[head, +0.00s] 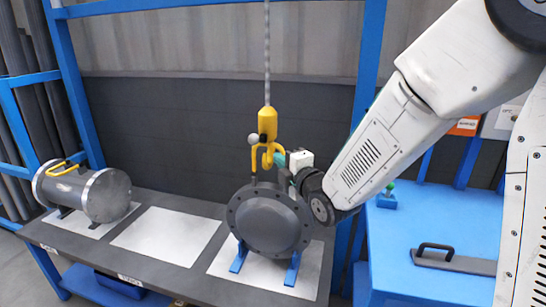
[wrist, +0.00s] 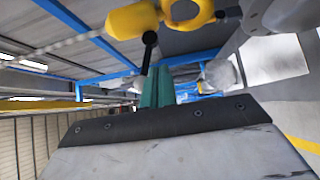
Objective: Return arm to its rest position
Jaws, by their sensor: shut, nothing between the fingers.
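The dark grey flanged shell (head: 268,222) stands with its round end facing me, on blue supports over a white pad on the bench. A yellow hoist hook (head: 267,124) hangs on a chain just above it, close to the shell's top fittings. I cannot tell whether the hook is engaged. My gripper (head: 281,160) is beside the hook at the shell's upper right, its teal fingers partly hidden behind the hook. In the wrist view the teal fingers (wrist: 157,87) are together and empty, with yellow hook parts (wrist: 135,18) just above them.
A grey cylinder with a yellow handle (head: 85,190) lies at the bench's left end. A bare white pad (head: 167,236) is between it and the shell. A blue table (head: 425,225) at right carries a grey bar with a black handle (head: 455,260). Blue frame posts stand behind.

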